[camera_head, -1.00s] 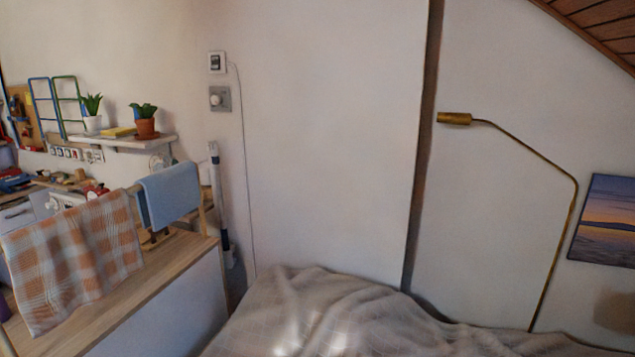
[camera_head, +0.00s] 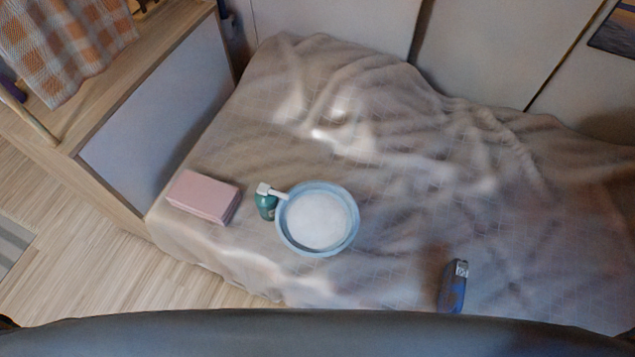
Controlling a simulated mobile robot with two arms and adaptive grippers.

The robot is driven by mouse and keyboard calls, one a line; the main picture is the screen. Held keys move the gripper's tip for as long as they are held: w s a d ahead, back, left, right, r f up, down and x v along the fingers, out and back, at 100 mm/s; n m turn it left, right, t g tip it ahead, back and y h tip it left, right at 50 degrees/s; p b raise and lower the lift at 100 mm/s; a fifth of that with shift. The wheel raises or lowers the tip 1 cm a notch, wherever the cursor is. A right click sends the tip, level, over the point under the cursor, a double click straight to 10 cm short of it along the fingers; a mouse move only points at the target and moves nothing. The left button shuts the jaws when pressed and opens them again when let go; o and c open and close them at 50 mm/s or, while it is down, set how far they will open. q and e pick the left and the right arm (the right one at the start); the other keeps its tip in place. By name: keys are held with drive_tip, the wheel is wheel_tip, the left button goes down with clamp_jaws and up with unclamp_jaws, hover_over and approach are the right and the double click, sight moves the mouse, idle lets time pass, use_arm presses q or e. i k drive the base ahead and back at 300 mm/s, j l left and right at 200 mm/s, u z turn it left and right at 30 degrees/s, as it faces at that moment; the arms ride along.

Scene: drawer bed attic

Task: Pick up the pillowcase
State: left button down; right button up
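Nothing here is plainly a pillowcase. The nearest match may be a pink, flat, block-shaped item (camera_head: 203,195), perhaps folded cloth, lying on the bed at the left near its front edge. The bed (camera_head: 400,215) is covered by a rumpled beige-grey checked cover. An orange and grey checked cloth (camera_head: 65,45) hangs at the top left, partly cut off by the frame. Neither of my grippers is in view.
A light blue bowl (camera_head: 281,235) with white contents and a green pump bottle (camera_head: 265,204) stand beside the pink item. A dark blue object (camera_head: 453,287) lies at the right front. A wooden-topped cabinet (camera_head: 150,120) borders the bed's left. Wood floor (camera_head: 90,260) shows at lower left.

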sight(454, 276)
drive_tip(key=z, duration=1.65)
drive_tip(key=u, duration=0.3)
drive_tip(key=l+u, duration=0.3)
drive_tip(key=u, duration=0.15)
drive_tip(key=k+l+u, duration=0.1)
drive_tip(key=l+u, duration=0.2)
drive_tip(key=u, duration=0.15)
drive_tip(key=k+l+u, duration=0.1)
drive_tip(key=l+u, duration=0.2)
drive_tip(key=u, duration=0.15)
